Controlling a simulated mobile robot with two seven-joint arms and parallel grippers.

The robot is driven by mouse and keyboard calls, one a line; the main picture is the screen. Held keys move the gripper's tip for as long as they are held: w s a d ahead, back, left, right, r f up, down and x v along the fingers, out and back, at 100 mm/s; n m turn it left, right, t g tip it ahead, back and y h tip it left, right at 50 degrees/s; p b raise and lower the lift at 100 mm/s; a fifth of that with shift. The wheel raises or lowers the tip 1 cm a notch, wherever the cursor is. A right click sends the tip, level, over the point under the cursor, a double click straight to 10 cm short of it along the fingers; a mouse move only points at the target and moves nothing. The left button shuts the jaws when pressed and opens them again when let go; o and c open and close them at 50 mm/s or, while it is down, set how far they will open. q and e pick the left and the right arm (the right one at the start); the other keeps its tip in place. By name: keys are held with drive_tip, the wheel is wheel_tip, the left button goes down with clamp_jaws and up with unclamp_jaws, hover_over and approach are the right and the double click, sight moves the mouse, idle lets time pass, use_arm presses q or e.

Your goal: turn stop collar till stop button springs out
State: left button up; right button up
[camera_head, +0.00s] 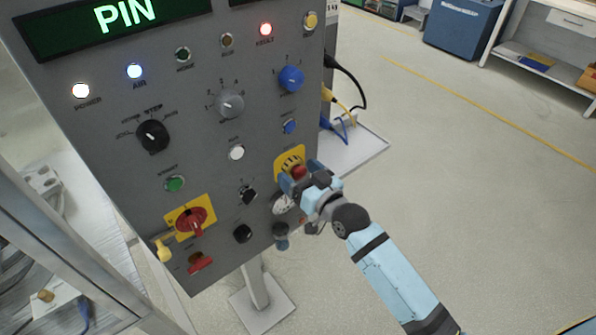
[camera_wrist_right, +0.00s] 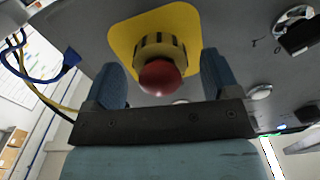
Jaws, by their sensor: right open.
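The red stop button (camera_wrist_right: 160,78) sits in the middle of a yellow and dark ribbed stop collar (camera_wrist_right: 152,48), on a yellow plate (camera_wrist_right: 122,38) on the grey panel. In the head view the yellow plate (camera_head: 281,161) is at the panel's lower right, and the button is partly covered by my right gripper (camera_head: 298,172). The right wrist view shows that gripper (camera_wrist_right: 165,85) open, one blue finger on each side of the button, with gaps between fingers and collar. I cannot tell whether the fingertips reach the collar's depth. My left gripper is not in view.
The panel holds a blue knob (camera_head: 291,78), a grey knob (camera_head: 230,104), a black knob (camera_head: 152,135) and a red rotary switch (camera_head: 191,221). A blue push button (camera_head: 289,126) sits just above the stop plate. Cables (camera_head: 345,105) hang at the panel's right edge.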

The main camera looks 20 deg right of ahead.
drive_tip(key=v, duration=1.3)
drive_tip(key=shift+b, duration=0.35)
drive_tip(key=s+a+f+g+h+p, duration=0.1)
drive_tip(key=s+f+g+h+p, duration=0.2)
drive_tip(key=s+f+g+p, duration=0.3)
drive_tip(key=s+f+p, duration=0.3)
drive_tip(key=s+p, duration=0.2)
drive_tip(key=shift+s+a+n+p, duration=0.3)
drive_tip(key=shift+s+a, duration=0.05)
drive_tip(key=shift+s, duration=0.05)
idle(2.3)
